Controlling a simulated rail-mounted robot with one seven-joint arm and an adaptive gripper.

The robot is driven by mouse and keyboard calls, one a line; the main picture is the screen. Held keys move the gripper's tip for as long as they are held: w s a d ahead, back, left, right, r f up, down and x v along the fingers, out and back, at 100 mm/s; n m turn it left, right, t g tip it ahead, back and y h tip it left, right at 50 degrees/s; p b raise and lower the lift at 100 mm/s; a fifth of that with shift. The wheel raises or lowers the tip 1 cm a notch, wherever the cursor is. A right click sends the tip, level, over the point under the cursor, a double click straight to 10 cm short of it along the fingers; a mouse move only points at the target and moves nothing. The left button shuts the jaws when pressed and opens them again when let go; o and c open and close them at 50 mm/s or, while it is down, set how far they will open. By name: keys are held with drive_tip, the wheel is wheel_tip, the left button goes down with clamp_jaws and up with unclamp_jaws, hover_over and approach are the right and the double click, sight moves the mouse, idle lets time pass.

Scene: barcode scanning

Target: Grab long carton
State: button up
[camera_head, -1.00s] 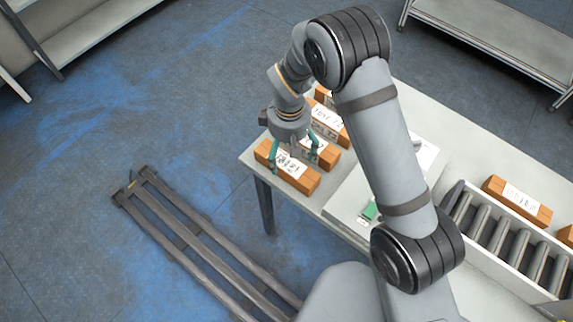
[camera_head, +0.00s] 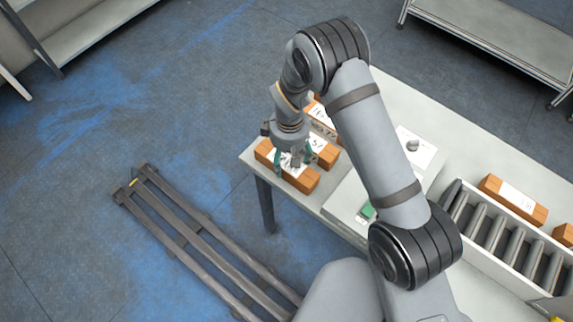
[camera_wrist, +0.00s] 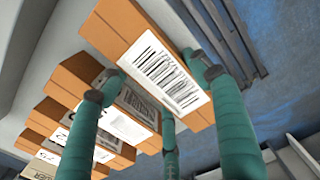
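The long carton (camera_head: 304,181) is brown with a white label, and lies at the table's near-left edge in the head view. In the wrist view it (camera_wrist: 124,32) is the frontmost carton, with a large barcode facing up. My gripper (camera_head: 292,160) is over this carton, its green fingers pointing down and spread apart. In the wrist view the gripper (camera_wrist: 155,88) has fingers on both sides of the carton, one near its outer edge and others toward the second carton. Whether any finger touches it cannot be told.
Several other labelled cartons (camera_head: 325,154) stand close behind the long carton on the table. A white panel with a green item (camera_head: 367,211) is to their right. A roller conveyor (camera_head: 495,240) carrying more cartons is further right.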

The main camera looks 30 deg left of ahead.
drive_tip(key=c, duration=1)
drive_tip(key=shift+r, duration=0.1)
drive_tip(key=shift+c, duration=0.4)
